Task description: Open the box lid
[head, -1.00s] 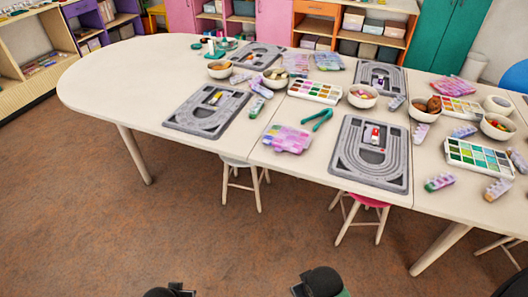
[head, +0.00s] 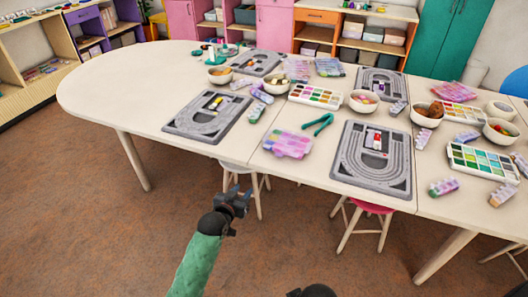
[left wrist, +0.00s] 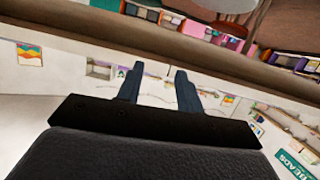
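A pink and purple see-through bead box (head: 288,143) lies flat near the front edge of the table, between two grey bead boards. Its lid looks shut, though it is small in the view. A similar pink box (head: 455,91) lies farther back on the right. My left gripper (head: 240,194) is in front of the table's edge, below and to the left of the nearer box, touching nothing. In the left wrist view its two fingers (left wrist: 160,69) stand apart with nothing between them. Of my right gripper (head: 296,292) only a dark bit shows at the bottom edge.
The white table (head: 120,90) holds grey bead boards (head: 208,130), bowls (head: 363,113), paint-like bead trays (head: 316,97) and green pliers (head: 318,123) close to the nearer box. Stools (head: 365,225) stand under the front edge. The table's left end is clear.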

